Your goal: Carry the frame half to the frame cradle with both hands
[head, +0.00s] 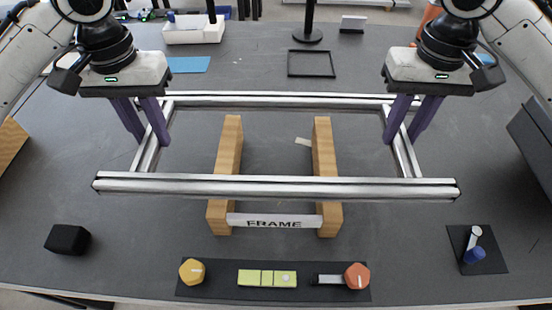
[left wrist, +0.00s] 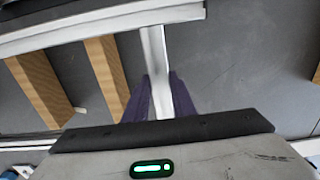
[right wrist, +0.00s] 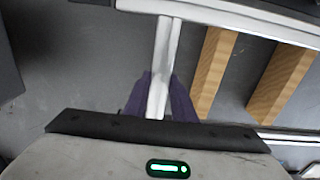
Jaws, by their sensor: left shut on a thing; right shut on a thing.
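The frame half (head: 270,186) is a rectangle of silver metal bars, level in the head view. My left gripper (head: 152,135) is shut on its left side bar, which also shows between the purple fingers in the left wrist view (left wrist: 155,60). My right gripper (head: 400,135) is shut on its right side bar, seen in the right wrist view (right wrist: 162,60). The frame cradle is two wooden blocks (head: 229,150) (head: 326,150) with a white "FRAME" label (head: 274,221) between them. The frame half appears above the blocks, its front bar crossing over them; contact cannot be told.
A dark strip (head: 225,291) with yellow and orange knobs lies at the front edge. A black block (head: 68,240) is front left, a dark pad (head: 492,262) front right. A black tray (head: 311,64), blue sheet (head: 190,65) and white bin (head: 193,30) stand behind.

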